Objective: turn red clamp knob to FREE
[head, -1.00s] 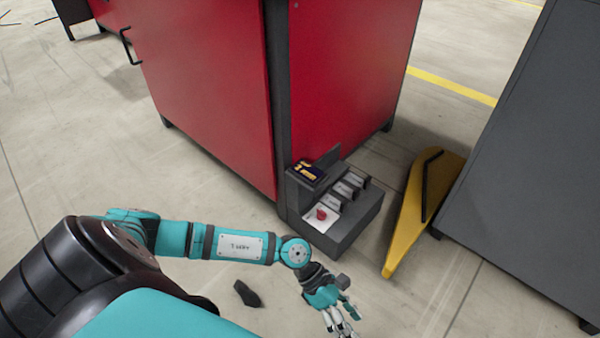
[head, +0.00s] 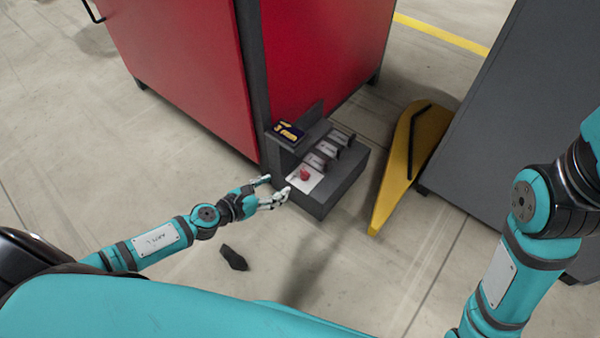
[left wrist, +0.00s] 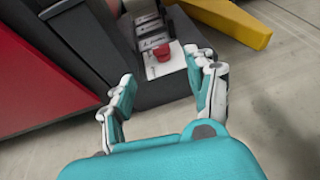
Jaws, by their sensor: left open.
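The red clamp knob (head: 304,174) sits on a white plate (head: 308,184) at the low front end of a dark grey control box (head: 330,192). It also shows in the left wrist view (left wrist: 161,52), ahead of and between the fingers. My left gripper (head: 274,190) is open and empty, just left of the knob and apart from it. The left wrist view shows its two fingers spread (left wrist: 165,95). Any lettering by the knob is too small to read. My right arm shows at the right edge, but its gripper is out of view.
Several white-labelled blocks (head: 326,150) and a dark panel with yellow marks (head: 288,133) are on the box behind the knob. A red cabinet (head: 320,60) stands behind. A yellow wedge-shaped piece (head: 400,170) and a grey cabinet (head: 490,120) are right. A dark scrap (head: 234,258) lies on the floor.

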